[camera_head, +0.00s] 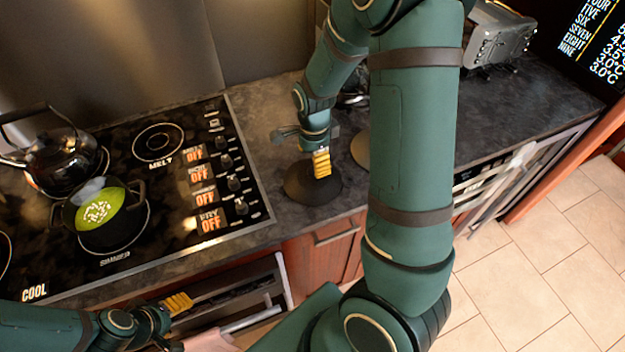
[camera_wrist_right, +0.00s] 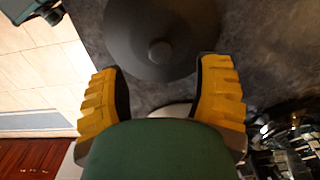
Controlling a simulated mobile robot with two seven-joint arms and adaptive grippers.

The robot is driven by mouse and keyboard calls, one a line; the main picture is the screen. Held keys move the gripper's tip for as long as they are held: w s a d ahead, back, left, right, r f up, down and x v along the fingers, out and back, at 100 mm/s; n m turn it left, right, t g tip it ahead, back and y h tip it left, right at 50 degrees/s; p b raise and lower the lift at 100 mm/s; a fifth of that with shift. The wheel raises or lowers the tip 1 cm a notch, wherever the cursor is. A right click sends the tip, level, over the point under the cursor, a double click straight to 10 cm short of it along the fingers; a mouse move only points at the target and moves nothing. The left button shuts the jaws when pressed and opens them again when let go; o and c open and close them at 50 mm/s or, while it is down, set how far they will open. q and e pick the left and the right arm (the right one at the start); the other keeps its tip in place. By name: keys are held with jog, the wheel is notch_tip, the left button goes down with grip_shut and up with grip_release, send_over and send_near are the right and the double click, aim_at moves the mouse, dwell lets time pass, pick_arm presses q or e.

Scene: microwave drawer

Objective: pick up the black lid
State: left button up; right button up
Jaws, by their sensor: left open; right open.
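The black lid (camera_head: 301,190) lies on the dark counter just right of the stove in the head view. In the right wrist view the lid (camera_wrist_right: 190,25) is a dark round cone with a small round knob in the middle. My right gripper (camera_head: 321,164) is over the lid, with yellow fingers pointing down at it. In the right wrist view its fingers (camera_wrist_right: 163,92) are spread wide, with the lid ahead of their tips and nothing between them. My left gripper (camera_head: 180,303) is low at the front left, by the open drawer, away from the lid.
A pot of green soup (camera_head: 97,211) and a dark kettle (camera_head: 62,150) stand on the stove (camera_head: 190,253). A pale round object (camera_head: 361,150) is partly hidden behind my right arm. A grey appliance (camera_head: 497,35) stands at the back right. An open drawer (camera_head: 235,292) is at the front.

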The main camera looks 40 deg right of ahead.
aim_at(313, 170)
notch_tip(313, 170, down, 5)
jog(key=shift+w+a+f, duration=0.1)
jog(key=shift+f, duration=0.05)
grip_shut()
